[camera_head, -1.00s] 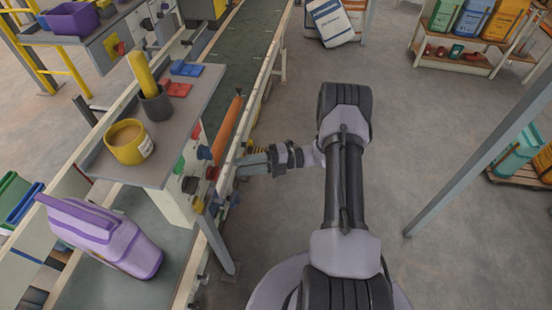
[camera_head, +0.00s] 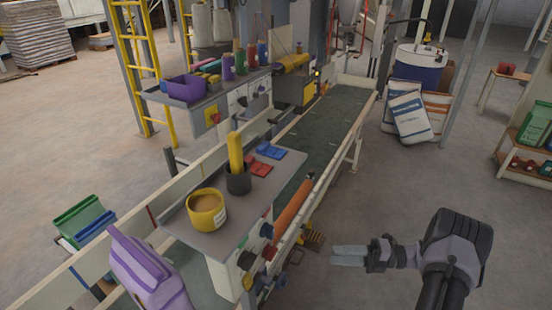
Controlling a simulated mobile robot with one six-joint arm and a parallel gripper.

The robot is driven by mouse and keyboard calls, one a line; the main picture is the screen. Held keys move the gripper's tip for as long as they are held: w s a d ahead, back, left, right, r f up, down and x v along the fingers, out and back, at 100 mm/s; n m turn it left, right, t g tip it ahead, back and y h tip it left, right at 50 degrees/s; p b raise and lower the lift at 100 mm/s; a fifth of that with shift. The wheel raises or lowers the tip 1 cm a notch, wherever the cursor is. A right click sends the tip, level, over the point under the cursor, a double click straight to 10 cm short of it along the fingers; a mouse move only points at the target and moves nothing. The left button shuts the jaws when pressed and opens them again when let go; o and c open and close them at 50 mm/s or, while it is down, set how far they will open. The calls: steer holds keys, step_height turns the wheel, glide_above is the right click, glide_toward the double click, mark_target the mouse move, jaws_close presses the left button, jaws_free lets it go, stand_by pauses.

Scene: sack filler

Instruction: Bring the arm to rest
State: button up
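My arm (camera_head: 455,250) reaches in from the bottom right in the head view. My gripper (camera_head: 335,256) points left, over the floor to the right of the conveyor. Its grey fingers lie close together, and I see nothing held between them. The view does not show clearly whether a gap remains. The gripper appears apart from the control panel (camera_head: 255,262) with its coloured knobs.
A shelf (camera_head: 236,217) beside the conveyor (camera_head: 335,112) holds a yellow tub (camera_head: 206,212) and a dark cup (camera_head: 238,181). A purple container (camera_head: 145,270) is at lower left. Sacks (camera_head: 409,116) stand at the back right. Open floor (camera_head: 400,190) lies beyond my arm.

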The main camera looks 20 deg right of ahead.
steer(key=s+a+r+n+g+h+b, duration=0.25)
steer(key=a+r+n+g+h, duration=0.5)
steer(key=a+r+n, duration=0.85)
steer(key=s+a+r+n+t+h+b, duration=0.1)
steer(key=s+a+r+n+t+h, duration=0.2)
steer(key=s+n, duration=0.4)
steer(key=s+a+r+n+t+h, duration=0.2)
steer(key=s+n, duration=0.5)
steer(key=n, duration=0.5)
steer(key=shift+s+a+r+n+t+h+b, duration=0.3)
steer(key=shift+s+a+r+t+h+b, duration=0.1)
steer(key=shift+a+t+h, duration=0.5)
steer(key=shift+d, duration=0.1)
steer(key=shift+c, duration=0.2)
